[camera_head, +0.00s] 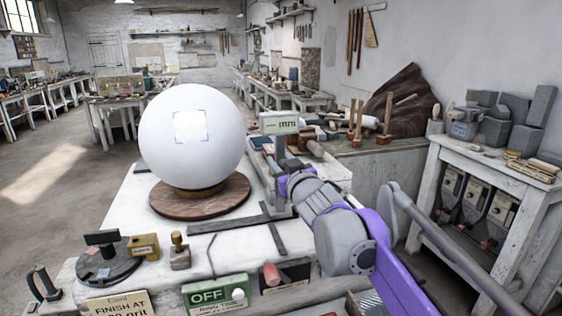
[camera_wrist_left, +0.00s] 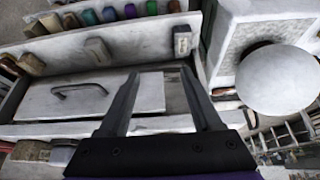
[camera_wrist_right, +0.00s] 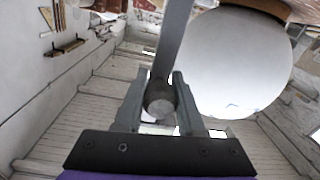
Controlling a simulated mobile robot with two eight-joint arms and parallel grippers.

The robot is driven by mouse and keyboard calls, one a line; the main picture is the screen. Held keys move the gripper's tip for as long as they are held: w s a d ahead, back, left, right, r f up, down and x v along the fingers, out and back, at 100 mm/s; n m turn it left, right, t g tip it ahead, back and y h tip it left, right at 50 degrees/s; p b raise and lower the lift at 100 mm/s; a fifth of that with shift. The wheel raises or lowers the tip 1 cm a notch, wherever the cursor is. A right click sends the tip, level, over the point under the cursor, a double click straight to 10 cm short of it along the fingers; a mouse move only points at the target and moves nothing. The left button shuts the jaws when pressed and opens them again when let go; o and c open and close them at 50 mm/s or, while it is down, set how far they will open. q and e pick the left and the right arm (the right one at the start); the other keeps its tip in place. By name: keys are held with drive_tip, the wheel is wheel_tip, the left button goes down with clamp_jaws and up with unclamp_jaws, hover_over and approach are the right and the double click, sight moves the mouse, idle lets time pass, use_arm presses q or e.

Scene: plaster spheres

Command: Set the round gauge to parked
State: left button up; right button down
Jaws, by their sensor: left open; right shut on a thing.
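A gauge with a pale green display box (camera_head: 279,122) stands on a grey post just right of a large white sphere (camera_head: 192,140). The display's text is too small to read surely. The sphere rests on a round brown wooden turntable (camera_head: 198,205). My right gripper (camera_head: 284,184) is low beside the gauge. In the right wrist view my right gripper (camera_wrist_right: 160,80) is shut around a grey bar with a round end (camera_wrist_right: 160,106), seemingly part of the gauge; the sphere (camera_wrist_right: 232,60) is close by. In the left wrist view my left gripper (camera_wrist_left: 160,74) is open and empty.
A dark round tool (camera_head: 105,268), a small block (camera_head: 143,247) and a green OFF box (camera_head: 215,295) line the bench front. A side table (camera_head: 500,165) stands right.

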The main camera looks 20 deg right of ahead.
drive_tip(key=shift+d, duration=0.1)
drive_tip(key=c, duration=0.8)
unclamp_jaws()
drive_tip(key=shift+o, duration=1.3)
drive_tip(key=shift+d, duration=0.2)
drive_tip(key=shift+a, duration=0.1)
drive_tip(key=s+b, duration=0.1)
drive_tip(key=s, duration=0.9)
drive_tip(key=shift+s+d, duration=0.4)
drive_tip(key=shift+d, duration=0.05)
drive_tip(key=shift+f, duration=0.1)
